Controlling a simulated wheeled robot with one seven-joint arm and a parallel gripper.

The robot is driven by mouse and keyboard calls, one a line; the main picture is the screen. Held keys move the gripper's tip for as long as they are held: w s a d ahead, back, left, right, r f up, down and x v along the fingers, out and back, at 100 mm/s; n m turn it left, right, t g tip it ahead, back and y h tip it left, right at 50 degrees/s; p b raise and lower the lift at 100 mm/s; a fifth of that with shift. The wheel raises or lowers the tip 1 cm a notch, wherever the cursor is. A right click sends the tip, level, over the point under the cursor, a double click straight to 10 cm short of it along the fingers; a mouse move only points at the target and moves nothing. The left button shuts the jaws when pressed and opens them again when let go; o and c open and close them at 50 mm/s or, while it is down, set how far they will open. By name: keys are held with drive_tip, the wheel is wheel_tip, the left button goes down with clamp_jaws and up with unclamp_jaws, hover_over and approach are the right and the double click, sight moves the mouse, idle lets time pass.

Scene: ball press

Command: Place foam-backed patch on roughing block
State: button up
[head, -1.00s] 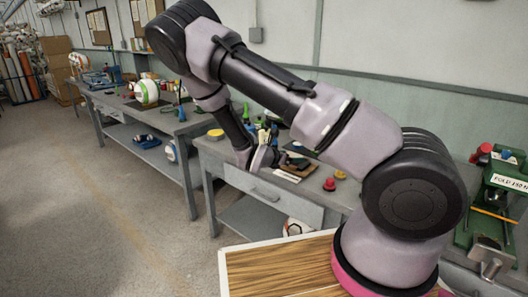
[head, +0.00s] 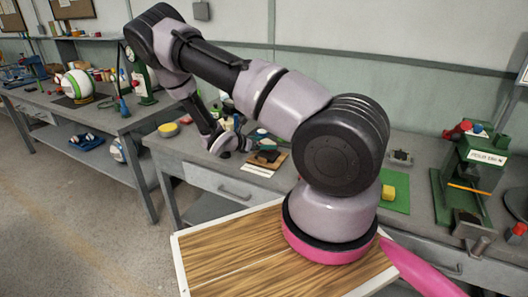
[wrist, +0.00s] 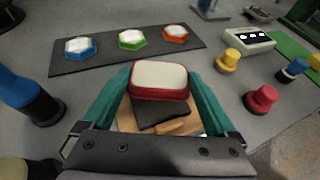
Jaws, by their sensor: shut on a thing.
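The patch (wrist: 159,76), white on top with a red rim, sits between the teal fingertips of my gripper (wrist: 158,84) in the wrist view. My gripper is shut on it. Behind and below it in that view is a dark block (wrist: 160,113) on a wooden board, which I take as the roughing block. The patch hides part of it, and I cannot tell whether the two touch. In the head view the dark block (head: 267,156) rests on its board on the bench, right of my gripper. The patch is too small to make out there.
A dark mat (wrist: 105,58) holds blue, green and orange hexagonal pads beyond my gripper. A blue-topped cylinder (wrist: 32,101) stands at left. Red (wrist: 261,99) and yellow (wrist: 228,60) knobs stand at right. A green press (head: 478,165) is at the bench's right. Grey bench top lies bare between.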

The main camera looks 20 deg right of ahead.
sight(264, 156)
drive_tip(key=shift+f, duration=1.75)
drive_tip(key=shift+f, duration=0.1)
drive_tip(key=o, duration=1)
drive_tip(key=shift+c, duration=0.2)
